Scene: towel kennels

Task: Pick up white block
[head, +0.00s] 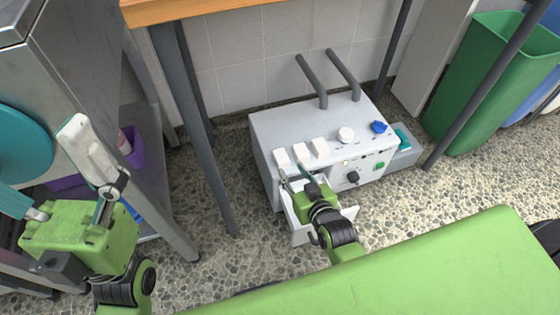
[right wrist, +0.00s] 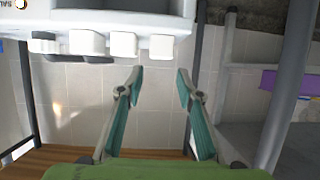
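Three white blocks sit in a row on the sloped front edge of a grey-white machine (head: 300,125): a left one (head: 281,157), a middle one (head: 300,152) and a right one (head: 319,147). They also show in the right wrist view, the left one (right wrist: 161,47), middle one (right wrist: 124,44) and right one (right wrist: 87,42). My right gripper (head: 293,171) is open and empty just in front of the left and middle blocks; its spread fingers (right wrist: 158,75) show in the right wrist view. My left gripper (head: 58,145) is open and empty at the far left.
A green bin (head: 490,85) stands right. Pebbled floor is clear front left.

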